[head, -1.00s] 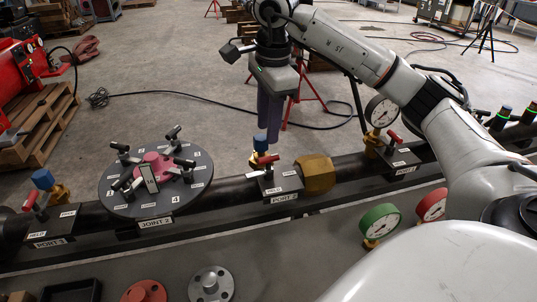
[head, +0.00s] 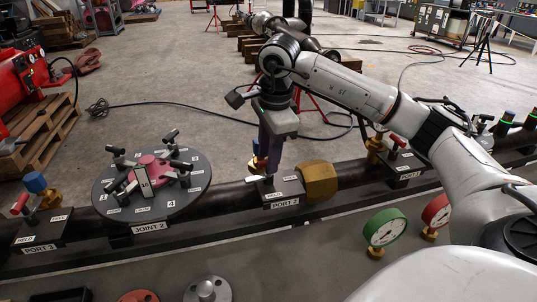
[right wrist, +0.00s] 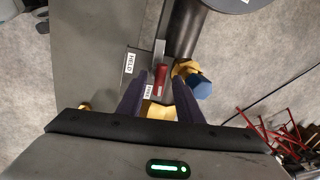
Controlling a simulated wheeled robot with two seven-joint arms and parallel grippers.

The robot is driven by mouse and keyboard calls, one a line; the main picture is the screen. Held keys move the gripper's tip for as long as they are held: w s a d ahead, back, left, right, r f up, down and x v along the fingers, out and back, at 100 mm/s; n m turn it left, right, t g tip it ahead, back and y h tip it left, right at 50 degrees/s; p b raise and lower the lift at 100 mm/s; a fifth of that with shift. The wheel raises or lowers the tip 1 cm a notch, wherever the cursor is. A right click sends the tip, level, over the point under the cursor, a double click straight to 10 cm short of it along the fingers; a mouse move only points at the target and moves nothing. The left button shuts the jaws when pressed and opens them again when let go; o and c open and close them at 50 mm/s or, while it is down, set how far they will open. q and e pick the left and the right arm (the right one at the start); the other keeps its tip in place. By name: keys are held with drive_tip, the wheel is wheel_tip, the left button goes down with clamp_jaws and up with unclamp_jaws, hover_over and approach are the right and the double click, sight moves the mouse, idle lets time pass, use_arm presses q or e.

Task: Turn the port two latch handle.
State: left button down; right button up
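The port two latch sits on a black block with a PORT 2 label (head: 285,204) on the dark pipe. Its red handle shows in the right wrist view (right wrist: 161,79), beside a grey metal bar and a HELD label (right wrist: 130,63). My right gripper (head: 268,168) reaches down over this block. In the right wrist view its two purple fingers (right wrist: 161,84) are apart, one on each side of the red handle; I cannot see contact. In the head view the fingers hide the red handle. My left gripper is not in view.
A blue-capped brass fitting (right wrist: 200,86) stands close to the right finger. A brass hex fitting (head: 320,180) is right of the block. The round JOINT 2 plate (head: 112,207) with black handles lies left. Green (head: 384,227) and red (head: 437,210) gauges stand in front.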

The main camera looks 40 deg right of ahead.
clamp_jaws()
drive_tip(key=shift+n, duration=0.4)
unclamp_jaws()
wheel_tip(320, 180, up, 10)
drive_tip(key=s+p, duration=0.1)
drive_tip(key=s, duration=0.1)
drive_tip(key=shift+a, duration=0.3)
